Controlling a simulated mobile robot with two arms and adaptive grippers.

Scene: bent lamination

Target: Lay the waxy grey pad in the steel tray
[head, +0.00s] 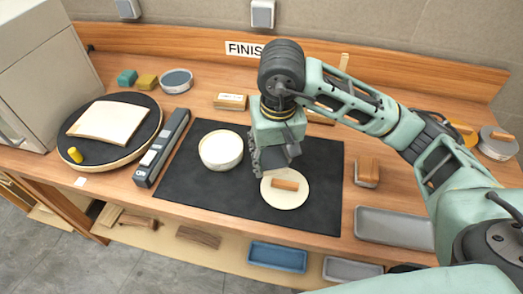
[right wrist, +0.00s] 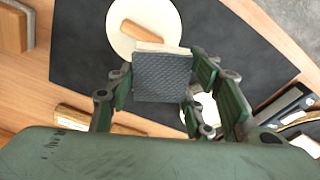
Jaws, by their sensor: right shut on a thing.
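My right gripper (head: 274,158) is above the dark mat, just behind and left of a round cream disc with a wooden block on it. It is shut on a grey pad (right wrist: 162,78), which shows a dark textured face and a pale edge between the fingers in the right wrist view. In the head view the pad is a small grey piece under the gripper, partly hidden by it. A grey steel tray (head: 395,229) lies empty on the bench at the right, apart from the gripper. My left gripper is not in view.
The round disc (head: 285,201) and a white bowl (head: 221,150) are on the dark mat (head: 322,163). A wood-topped grey block (head: 367,172) stands behind the tray. A blue tray (head: 277,257) and another grey tray (head: 350,270) are on the lower shelf.

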